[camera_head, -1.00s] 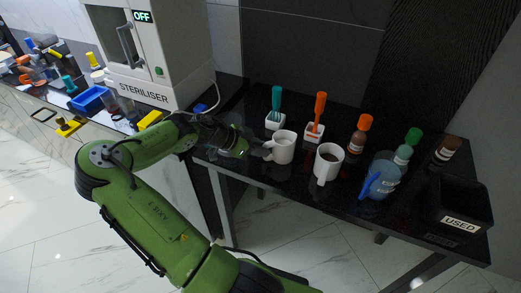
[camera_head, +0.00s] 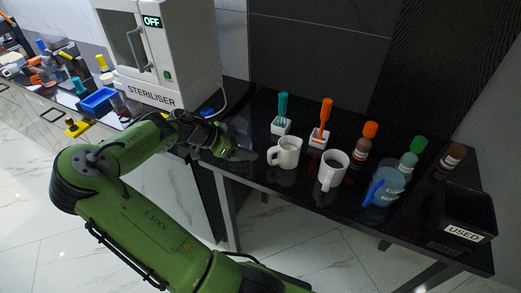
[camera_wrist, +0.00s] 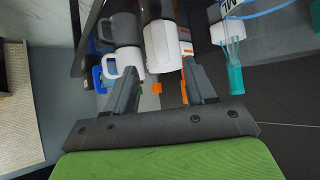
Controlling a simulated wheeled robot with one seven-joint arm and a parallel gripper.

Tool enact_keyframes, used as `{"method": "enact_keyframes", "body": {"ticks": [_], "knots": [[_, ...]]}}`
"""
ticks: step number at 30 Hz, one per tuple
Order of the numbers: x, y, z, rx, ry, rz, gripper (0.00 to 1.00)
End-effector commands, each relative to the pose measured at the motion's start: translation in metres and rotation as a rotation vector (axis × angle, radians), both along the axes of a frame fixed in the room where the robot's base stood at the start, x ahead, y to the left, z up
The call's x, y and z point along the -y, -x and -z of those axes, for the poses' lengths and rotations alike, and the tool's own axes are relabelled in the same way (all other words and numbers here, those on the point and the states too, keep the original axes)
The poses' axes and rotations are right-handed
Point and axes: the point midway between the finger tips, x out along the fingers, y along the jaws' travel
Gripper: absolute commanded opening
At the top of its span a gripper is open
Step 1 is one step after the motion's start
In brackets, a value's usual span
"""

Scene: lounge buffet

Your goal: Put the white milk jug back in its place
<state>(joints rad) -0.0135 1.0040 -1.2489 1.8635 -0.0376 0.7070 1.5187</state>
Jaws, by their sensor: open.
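Two white handled vessels stand upright on the black table. The left one, likely the milk jug (camera_head: 289,151), has its handle on the left, facing my gripper. The right one, a mug (camera_head: 332,172), holds something dark. My gripper (camera_head: 246,152) is open and empty, low over the table just left of the jug and apart from it. In the wrist view the open fingers (camera_wrist: 164,80) point at the white jug (camera_wrist: 163,52), which lies beyond the tips between them. The mug (camera_wrist: 124,60) shows to its left. The jug's contents are not clear.
Bottles (camera_head: 365,141), a blue jug (camera_head: 386,188) and the black USED bin (camera_head: 464,236) are to the right. The steriliser (camera_head: 160,55), reading OFF, stands left.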

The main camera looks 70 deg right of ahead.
Motion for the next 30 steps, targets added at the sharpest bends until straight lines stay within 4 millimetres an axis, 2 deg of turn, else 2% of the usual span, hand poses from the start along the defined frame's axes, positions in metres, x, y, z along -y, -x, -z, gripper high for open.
{"method": "enact_keyframes", "body": {"ticks": [3, 7, 14, 17, 20, 23, 26, 30], "knots": [[-0.013, -0.016, -0.017, 0.002, -0.001, -0.004, 0.55], [-0.021, -0.025, -0.026, 0.001, 0.000, -0.002, 0.55], [-0.022, -0.026, -0.026, -0.001, -0.003, 0.000, 0.55], [-0.031, -0.027, -0.021, 0.022, -0.074, -0.030, 0.55], [-0.061, -0.035, -0.010, 0.083, -0.273, -0.147, 0.55], [-0.108, -0.051, -0.007, 0.156, -0.516, -0.371, 0.55], [-0.162, -0.066, -0.020, 0.219, -0.710, -0.670, 0.55], [-0.240, -0.071, -0.058, 0.254, -0.858, -1.195, 0.55]]}}
